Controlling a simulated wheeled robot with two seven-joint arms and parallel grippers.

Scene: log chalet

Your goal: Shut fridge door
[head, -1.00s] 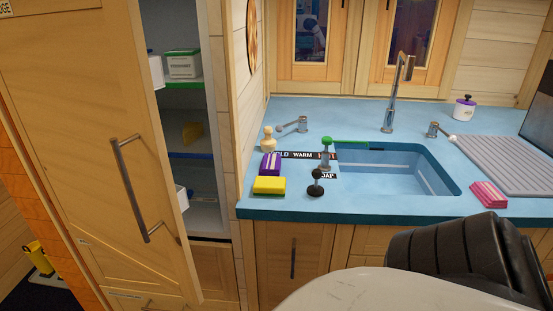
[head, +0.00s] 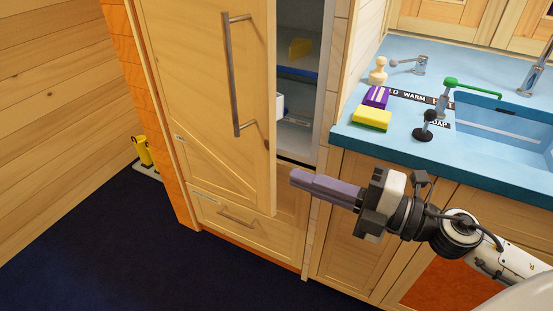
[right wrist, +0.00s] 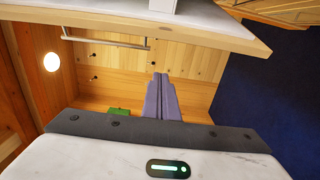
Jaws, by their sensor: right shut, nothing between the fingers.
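The fridge door (head: 190,90) is a tall wooden panel standing ajar in the head view, with a vertical metal handle (head: 232,80). Its free edge is on the right, and a gap beside it shows the fridge interior (head: 299,88). My right gripper (head: 293,179) is shut and empty. Its purple fingers point left, close to the lower free edge of the door in the picture; whether they touch it I cannot tell. The shut fingers also show in the right wrist view (right wrist: 161,82). My left gripper is not in view.
A yellow wedge (head: 299,48) sits on a blue-edged shelf inside. A drawer front (head: 235,222) is below the door. The blue counter (head: 348,136) with sponges and sink stands right. Dark floor (head: 130,250) is open at front left.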

